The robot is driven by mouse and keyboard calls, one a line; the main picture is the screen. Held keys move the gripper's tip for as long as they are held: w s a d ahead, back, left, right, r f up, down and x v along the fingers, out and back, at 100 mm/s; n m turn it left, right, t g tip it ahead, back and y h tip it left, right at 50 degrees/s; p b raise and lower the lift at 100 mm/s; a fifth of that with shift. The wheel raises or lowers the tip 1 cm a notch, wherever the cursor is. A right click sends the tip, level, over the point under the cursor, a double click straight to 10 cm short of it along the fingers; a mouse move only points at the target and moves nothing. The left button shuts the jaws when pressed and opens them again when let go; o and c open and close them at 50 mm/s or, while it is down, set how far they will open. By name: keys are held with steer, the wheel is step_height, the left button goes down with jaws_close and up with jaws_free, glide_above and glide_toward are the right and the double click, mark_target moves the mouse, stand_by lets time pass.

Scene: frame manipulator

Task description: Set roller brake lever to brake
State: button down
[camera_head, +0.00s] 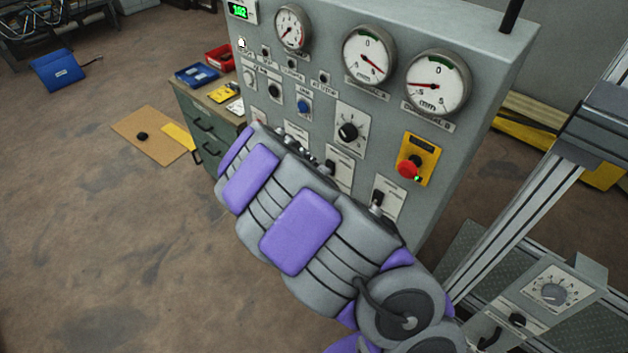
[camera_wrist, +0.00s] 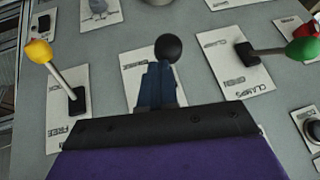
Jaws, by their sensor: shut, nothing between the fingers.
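In the wrist view a lever with a yellow ball knob (camera_wrist: 39,52) leans up and left from a white plate (camera_wrist: 58,125) whose lower label reads FREE; I take it as the roller brake lever. My gripper (camera_wrist: 158,68) is shut and empty, its blue fingers pointing at the panel. A black ball knob (camera_wrist: 168,48) on the middle plate is at the fingertips; I cannot tell whether they touch. The yellow lever is left of the fingers, apart from them. In the head view my arm covers this part of the panel and my gripper is hidden.
A green-knobbed lever (camera_wrist: 302,51) on a clamps plate is right of the fingers. In the head view the grey cabinet (camera_head: 490,65) carries gauges, dials and a red emergency button (camera_head: 409,168). A workbench (camera_head: 200,122) stands behind left. The floor at left is mostly free.

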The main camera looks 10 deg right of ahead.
step_height(320, 180, down, 7)
steer(key=a+h+b, duration=0.1)
steer(key=b, duration=0.6)
steer(key=shift+s+a+t, duration=0.3)
steer(key=shift+s+a, duration=0.05)
steer(key=shift+s, duration=0.1)
steer(key=shift+d+r, duration=0.1)
steer(key=shift+r, duration=0.05)
steer(key=shift+r+b, duration=0.3)
steer(key=shift+r, duration=0.4)
